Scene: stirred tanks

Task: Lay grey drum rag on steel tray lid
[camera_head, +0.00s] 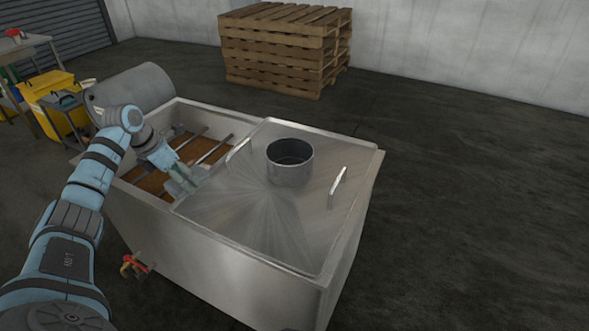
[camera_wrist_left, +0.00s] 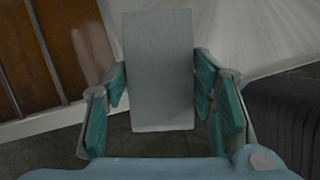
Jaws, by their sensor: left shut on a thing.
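My left gripper (camera_head: 180,182) is over the lid's left edge, beside the open part of the tank. In the left wrist view my left gripper (camera_wrist_left: 160,90) is shut on the grey rag (camera_wrist_left: 158,65), which shows as a flat, pale grey rectangle between the teal finger pads. In the head view the rag is hard to tell from the fingers. Whether it touches the lid cannot be told. My right gripper is not in view.
A round steel pot-like collar (camera_head: 290,172) stands on the lid near a handle (camera_head: 338,187). The tank's open part (camera_head: 148,183) shows bars over brown contents. A grey drum (camera_head: 135,86) lies behind it. A red-handled valve (camera_head: 133,266) juts from the front. Pallets (camera_head: 275,60) stand behind.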

